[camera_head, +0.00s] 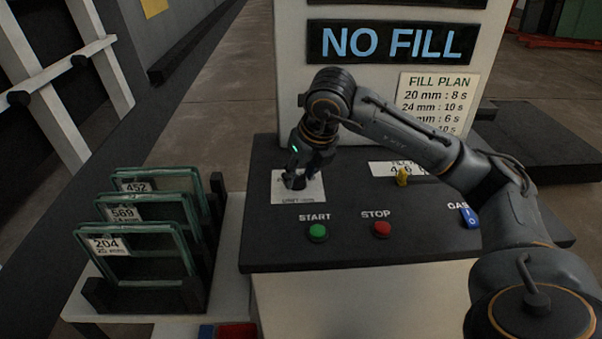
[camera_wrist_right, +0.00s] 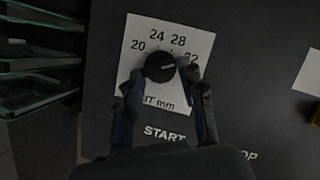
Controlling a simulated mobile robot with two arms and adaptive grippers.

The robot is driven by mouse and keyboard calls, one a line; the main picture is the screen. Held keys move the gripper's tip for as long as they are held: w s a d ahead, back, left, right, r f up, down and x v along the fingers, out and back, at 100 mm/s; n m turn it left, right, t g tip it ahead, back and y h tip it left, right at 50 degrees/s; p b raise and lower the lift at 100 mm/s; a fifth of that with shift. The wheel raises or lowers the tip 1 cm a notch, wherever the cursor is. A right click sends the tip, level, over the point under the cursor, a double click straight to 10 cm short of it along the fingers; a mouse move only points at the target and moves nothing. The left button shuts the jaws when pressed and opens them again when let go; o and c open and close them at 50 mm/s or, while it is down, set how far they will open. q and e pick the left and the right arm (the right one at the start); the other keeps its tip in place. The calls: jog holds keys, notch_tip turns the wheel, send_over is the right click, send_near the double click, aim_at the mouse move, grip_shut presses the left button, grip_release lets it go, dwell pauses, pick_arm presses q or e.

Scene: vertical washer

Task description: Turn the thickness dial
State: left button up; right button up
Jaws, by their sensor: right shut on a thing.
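The thickness dial is a round black knob (camera_wrist_right: 160,67) on a white scale plate (camera_wrist_right: 205,42) marked 20, 24, 28 and a partly covered number ending in 2, with "UNIT mm" below. A light mark on the knob points right, roughly toward that last number. My right gripper (camera_wrist_right: 160,80) reaches down over the panel, with its fingers on either side of the knob and shut on it. In the head view, my right gripper (camera_head: 298,172) hides much of the knob above the plate (camera_head: 314,191). My left gripper is not in view.
The dark panel holds a green START button (camera_head: 318,233), a red STOP button (camera_head: 381,229), a yellow knob (camera_head: 403,176) and a blue switch (camera_head: 470,217). A "NO FILL" display (camera_head: 392,42) and fill plan sheet (camera_head: 437,100) stand behind. Labelled glass units (camera_head: 150,240) stand in a rack at left.

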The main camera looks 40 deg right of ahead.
dwell(0.3)
jog(key=o, duration=1.2)
jog(key=shift+c, duration=0.2)
jog(key=v, duration=1.2)
